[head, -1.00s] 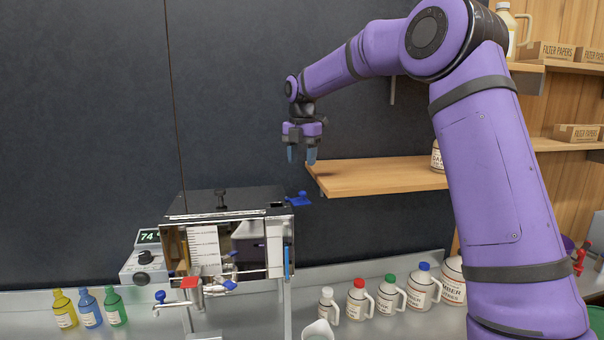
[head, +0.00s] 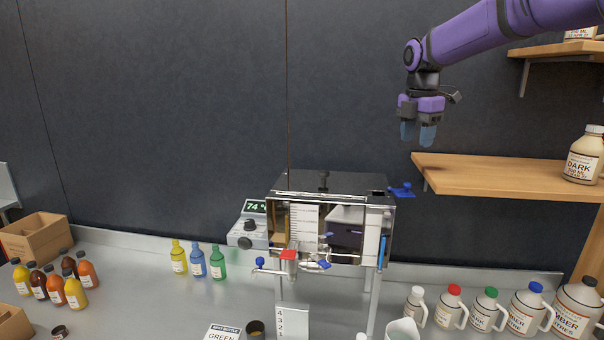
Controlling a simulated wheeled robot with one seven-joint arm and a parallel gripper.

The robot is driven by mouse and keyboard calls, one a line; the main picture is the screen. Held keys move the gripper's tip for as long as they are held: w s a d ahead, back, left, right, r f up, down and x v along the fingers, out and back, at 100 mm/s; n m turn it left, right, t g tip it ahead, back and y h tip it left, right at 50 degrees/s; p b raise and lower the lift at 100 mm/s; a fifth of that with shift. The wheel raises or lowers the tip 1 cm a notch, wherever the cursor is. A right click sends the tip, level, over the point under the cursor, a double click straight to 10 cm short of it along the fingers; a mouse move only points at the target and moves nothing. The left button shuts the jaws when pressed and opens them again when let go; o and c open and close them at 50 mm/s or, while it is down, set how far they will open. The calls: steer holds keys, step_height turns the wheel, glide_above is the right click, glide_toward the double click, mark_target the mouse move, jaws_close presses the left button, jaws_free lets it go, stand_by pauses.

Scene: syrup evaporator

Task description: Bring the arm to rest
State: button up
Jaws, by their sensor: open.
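My purple arm reaches in from the upper right, and my gripper (head: 418,132) hangs from it, pointing down. Its two blue-grey fingers are apart with nothing between them. It is in the air above and to the right of the evaporator (head: 330,184), in front of the dark wall and left of the wooden shelf. It touches nothing that I can see.
The wooden shelf (head: 500,178) juts out just right of my gripper and bears a DARK jug (head: 584,155). Several capped jugs (head: 447,306) line the counter at the lower right. Small bottles (head: 197,262) and cardboard boxes (head: 34,238) stand at the left. Open air lies left of my gripper.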

steer(key=s+a+r+m+t, duration=0.1)
steer(key=s+r+m+t, duration=0.15)
steer(key=s+m, duration=1.3)
steer(key=s+d+f+m+t, duration=0.1)
steer(key=s+f+m, duration=0.2)
steer(key=s, duration=0.8)
steer(key=s+f+m+t, duration=0.1)
steer(key=s+f+m, duration=0.2)
steer(key=s, duration=0.9)
steer(key=shift+s+d+f+m, duration=0.15)
steer(key=shift+d+f+m, duration=0.2)
steer(key=shift+m, duration=0.5)
